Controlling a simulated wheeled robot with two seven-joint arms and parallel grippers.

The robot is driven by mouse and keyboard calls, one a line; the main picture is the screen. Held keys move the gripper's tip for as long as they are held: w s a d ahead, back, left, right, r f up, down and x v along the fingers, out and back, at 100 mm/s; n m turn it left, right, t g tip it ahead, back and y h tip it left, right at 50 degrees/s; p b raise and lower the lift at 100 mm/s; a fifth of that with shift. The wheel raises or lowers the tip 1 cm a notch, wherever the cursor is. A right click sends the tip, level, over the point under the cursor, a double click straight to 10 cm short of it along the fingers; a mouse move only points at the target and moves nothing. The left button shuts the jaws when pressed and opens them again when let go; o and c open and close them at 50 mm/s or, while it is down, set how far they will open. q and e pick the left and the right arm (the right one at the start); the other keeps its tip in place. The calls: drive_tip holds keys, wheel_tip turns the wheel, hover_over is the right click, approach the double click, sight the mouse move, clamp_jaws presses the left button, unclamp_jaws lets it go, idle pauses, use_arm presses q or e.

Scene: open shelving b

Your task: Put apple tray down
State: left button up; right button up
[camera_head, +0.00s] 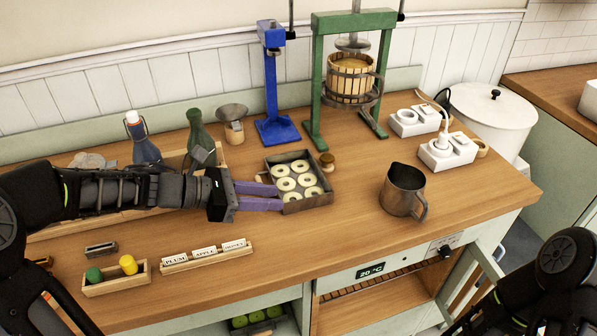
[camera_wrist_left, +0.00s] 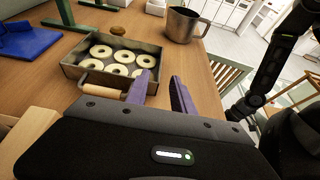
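The apple tray (camera_head: 308,205) is a dark rectangular tray holding several pale apple rings. It appears to rest flat on the wooden counter (camera_head: 340,235), in front of the green press. In the left wrist view the tray (camera_wrist_left: 70,72) shows a wooden handle (camera_wrist_left: 101,92) on its near side. My left gripper (camera_head: 279,197) has its purple fingers at the tray's left side. In the wrist view its fingers (camera_wrist_left: 162,76) are apart with nothing between them; the left finger overlaps the tray's near right corner, and contact is unclear. My right arm shows at the lower right, its gripper out of view.
A metal jug (camera_head: 402,190) stands right of the tray. A blue stand (camera_head: 277,130) and the green press (camera_head: 314,90) rise behind. The counter front of the tray is clear.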

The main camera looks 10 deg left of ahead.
sight(300, 200)
use_arm(q)
drive_tip(key=shift+s, duration=0.15)
drive_tip(key=shift+x, duration=1.3)
drive_tip(key=shift+d+p, duration=0.25)
drive_tip(key=shift+p, duration=0.05)
drive_tip(key=p+x, duration=0.1)
drive_tip(key=x, duration=0.4)
drive_tip(key=shift+a, duration=0.1)
drive_tip(key=shift+c, duration=0.2)
clamp_jaws()
